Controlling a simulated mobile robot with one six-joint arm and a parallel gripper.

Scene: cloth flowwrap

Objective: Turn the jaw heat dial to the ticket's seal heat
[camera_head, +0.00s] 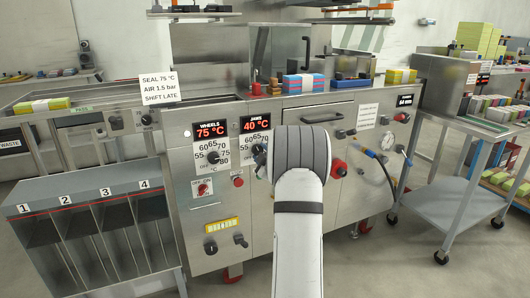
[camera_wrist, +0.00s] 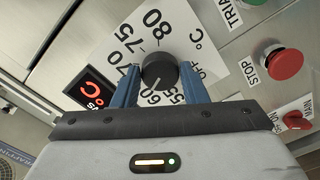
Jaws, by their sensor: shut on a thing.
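The ticket (camera_head: 158,87) at the upper left reads SEAL 75 °C, AIR 1.5 bar, SHIFT LATE. The jaws display (camera_head: 256,123) reads 40 °C in red. Below it, the jaw heat dial is partly hidden by my arm in the head view. In the wrist view the dial (camera_wrist: 160,70) is a black round knob on a white scale plate marked 55 to 80 and OFF. Its white mark appears to point near 60. My gripper (camera_wrist: 158,76) has its blue fingers on either side of the knob and is shut on it.
The wheels display (camera_head: 210,131) reads 75 °C, with the wheels dial (camera_head: 213,157) below it, just left. A red STOP button (camera_wrist: 283,62) and a red main switch (camera_wrist: 296,121) sit to the right in the wrist view. A grey cart (camera_head: 452,165) stands right.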

